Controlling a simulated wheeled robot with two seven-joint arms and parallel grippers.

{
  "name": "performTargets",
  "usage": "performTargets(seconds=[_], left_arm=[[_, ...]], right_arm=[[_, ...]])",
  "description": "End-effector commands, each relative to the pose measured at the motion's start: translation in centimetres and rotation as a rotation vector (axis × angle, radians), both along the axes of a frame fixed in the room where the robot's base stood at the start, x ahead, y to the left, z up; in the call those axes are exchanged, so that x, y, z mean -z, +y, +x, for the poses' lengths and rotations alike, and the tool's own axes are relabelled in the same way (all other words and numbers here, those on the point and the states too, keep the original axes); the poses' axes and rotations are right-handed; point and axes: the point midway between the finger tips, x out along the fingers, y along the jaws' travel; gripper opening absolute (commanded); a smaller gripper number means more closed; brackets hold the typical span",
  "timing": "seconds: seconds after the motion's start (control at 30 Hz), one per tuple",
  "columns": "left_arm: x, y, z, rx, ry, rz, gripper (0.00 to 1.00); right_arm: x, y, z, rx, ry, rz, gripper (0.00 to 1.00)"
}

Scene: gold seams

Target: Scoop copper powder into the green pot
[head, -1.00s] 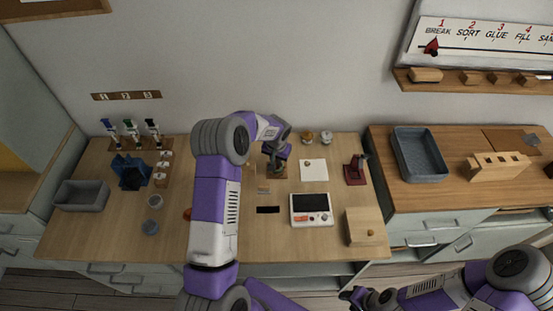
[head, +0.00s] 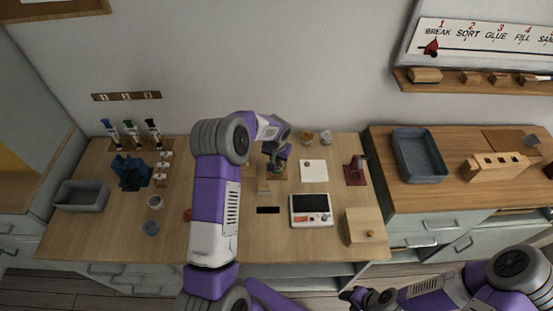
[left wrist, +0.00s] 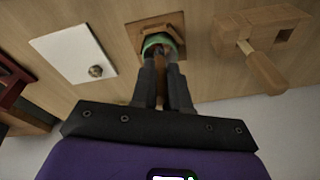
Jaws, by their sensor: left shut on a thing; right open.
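The green pot (left wrist: 158,42) shows as a green ring on a brown wooden base in the left wrist view. In the head view my left gripper (head: 277,167) mostly covers it. My left gripper (left wrist: 163,62) points at the pot, its fingertips at the near rim. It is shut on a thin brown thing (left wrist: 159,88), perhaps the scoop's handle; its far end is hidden. A jar with golden-brown contents (head: 307,138) stands at the back; I cannot tell whether this is copper powder. My right gripper (head: 362,298) is open, low at the front right, away from the bench.
A white square (head: 316,172) with a small knob and a red stand (head: 355,173) are right of the pot. A wooden block with a peg (left wrist: 262,42) stands close beside it. A scale (head: 311,210) and wooden box (head: 364,228) are nearer.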

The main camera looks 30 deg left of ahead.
Motion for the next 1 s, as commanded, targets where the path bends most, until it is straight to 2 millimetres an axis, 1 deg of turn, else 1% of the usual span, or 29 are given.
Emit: performTargets(seconds=[0.1,0.6,0.7,1.0], left_arm=[[-0.9,-0.1,-0.1,0.001,-0.001,0.000,0.00],[-3.9,-0.4,-0.6,0.000,-0.001,0.000,0.00],[-4.1,-0.4,-0.7,0.000,0.000,0.000,0.00],[-4.1,-0.4,-0.7,0.000,0.000,0.000,0.00]], right_arm=[[-0.5,0.0,0.0,0.000,0.000,0.000,0.43],[-1.9,0.0,0.0,0.000,0.000,0.000,0.43],[-2.1,0.0,0.0,0.000,0.000,0.000,0.43],[-2.0,0.0,0.0,0.000,0.000,0.000,0.43]])
